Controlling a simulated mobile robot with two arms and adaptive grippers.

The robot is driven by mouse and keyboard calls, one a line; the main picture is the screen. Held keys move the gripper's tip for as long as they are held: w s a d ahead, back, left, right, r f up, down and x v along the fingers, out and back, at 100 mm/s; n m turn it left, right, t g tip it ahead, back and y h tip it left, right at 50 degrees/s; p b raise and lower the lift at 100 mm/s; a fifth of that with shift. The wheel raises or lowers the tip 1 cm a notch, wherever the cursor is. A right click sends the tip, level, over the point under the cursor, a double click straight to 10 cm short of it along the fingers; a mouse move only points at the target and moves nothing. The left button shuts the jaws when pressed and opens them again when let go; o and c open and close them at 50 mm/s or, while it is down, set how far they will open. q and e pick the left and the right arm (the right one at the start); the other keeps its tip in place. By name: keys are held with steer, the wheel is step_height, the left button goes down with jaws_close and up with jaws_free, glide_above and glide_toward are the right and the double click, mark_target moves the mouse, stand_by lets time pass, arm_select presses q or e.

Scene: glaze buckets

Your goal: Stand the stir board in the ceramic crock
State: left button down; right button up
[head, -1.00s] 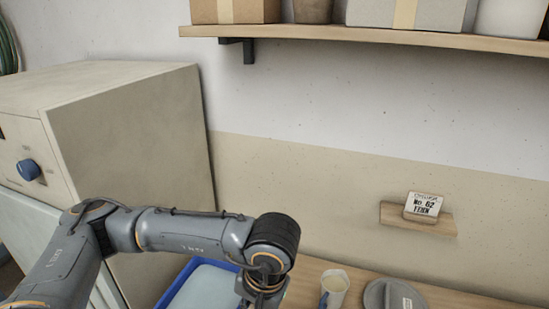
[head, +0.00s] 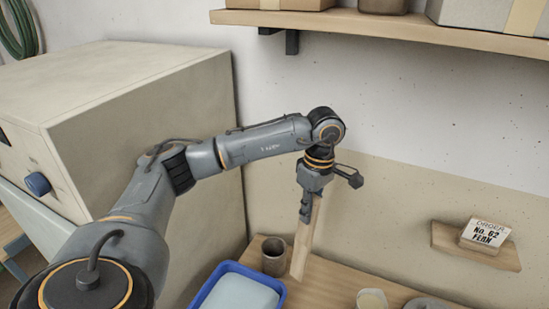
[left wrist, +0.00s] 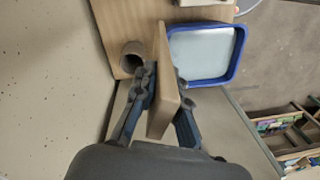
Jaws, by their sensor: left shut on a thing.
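The stir board (head: 301,250) is a flat pale wooden slat, hanging nearly upright with a slight tilt. My left gripper (head: 307,212) is shut on its upper part. In the left wrist view the board (left wrist: 161,100) stands between the two fingers (left wrist: 166,84). The ceramic crock (head: 273,262) is a small brown open cylinder on the wooden table, just left of the board's lower end in the head view. In the left wrist view the crock (left wrist: 132,66) also lies left of the board. The board is outside the crock. My right gripper is not in view.
A blue tray (head: 224,266) with a pale content sits in front of the crock on the table (head: 330,286). A pale cup (head: 371,299) and a grey round thing stand right. A large beige cabinet (head: 140,115) is left. An order card (head: 486,233) sits on a small ledge.

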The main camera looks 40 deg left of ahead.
arm_select(q)
steer(key=w+a+r+n+t+p, duration=0.1)
steer(key=w+a+r+n, duration=0.1)
steer(key=a+n, duration=0.55)
steer(key=w+a+r+n+p, duration=0.1)
steer(key=w+a+r+n, duration=0.1)
steer(key=a+n, duration=0.5)
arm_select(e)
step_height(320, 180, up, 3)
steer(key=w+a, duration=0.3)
arm_select(q)
step_height(320, 180, down, 16)
steer(key=m+b, duration=0.1)
steer(key=b, duration=0.9)
steer(key=shift+a+r, duration=0.15)
steer(key=shift+a, duration=0.25)
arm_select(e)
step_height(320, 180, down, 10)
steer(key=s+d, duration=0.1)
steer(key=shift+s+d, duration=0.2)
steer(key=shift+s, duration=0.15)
arm_select(q)
steer(key=shift+s, duration=0.1)
